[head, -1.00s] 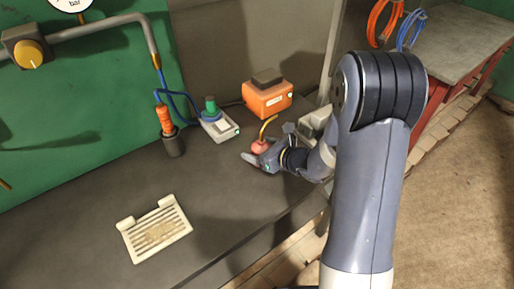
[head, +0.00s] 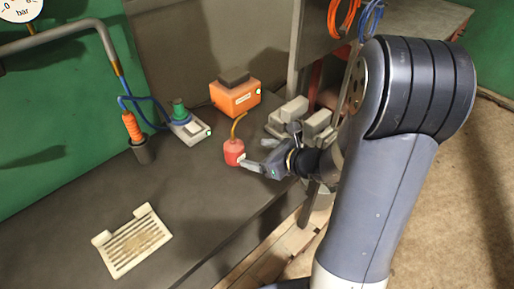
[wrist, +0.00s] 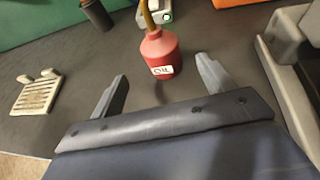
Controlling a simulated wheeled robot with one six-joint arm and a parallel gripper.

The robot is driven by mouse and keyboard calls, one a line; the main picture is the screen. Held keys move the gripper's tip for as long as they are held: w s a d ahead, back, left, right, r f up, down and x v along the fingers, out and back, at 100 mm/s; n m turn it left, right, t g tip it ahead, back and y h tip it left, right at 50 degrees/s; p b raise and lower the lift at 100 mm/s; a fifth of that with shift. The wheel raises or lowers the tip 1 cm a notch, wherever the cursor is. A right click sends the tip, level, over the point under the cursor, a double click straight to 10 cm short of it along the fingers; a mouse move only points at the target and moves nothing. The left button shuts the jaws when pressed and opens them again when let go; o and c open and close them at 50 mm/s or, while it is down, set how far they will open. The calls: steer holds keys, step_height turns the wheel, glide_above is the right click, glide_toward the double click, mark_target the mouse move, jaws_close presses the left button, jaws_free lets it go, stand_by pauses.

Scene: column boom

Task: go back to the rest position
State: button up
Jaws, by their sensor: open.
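My gripper (head: 257,165) is open, beside the red oil can (head: 234,153) on the dark bench top. In the wrist view the can (wrist: 160,56) stands upright, with an "OIL" label and a brass spout. It is just beyond the tips of my gripper (wrist: 160,85), with a gap between them and nothing held. In the head view the fingers look close to the can's right side.
An orange box (head: 236,98) and a grey box with a green knob (head: 188,126) stand behind. An orange-handled tool (head: 132,128) sits in a dark holder. A pale slotted tray (head: 132,243) lies front left. A grey vise-like block (head: 290,117) stands right of the can.

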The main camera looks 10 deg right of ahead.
mark_target(230, 145)
steer(key=shift+a, duration=0.1)
steer(key=x, duration=1.2)
steer(key=shift+w+f, duration=0.1)
steer(key=shift+f, duration=0.1)
steer(key=shift+r+p, duration=0.3)
steer(key=shift+r, duration=0.5)
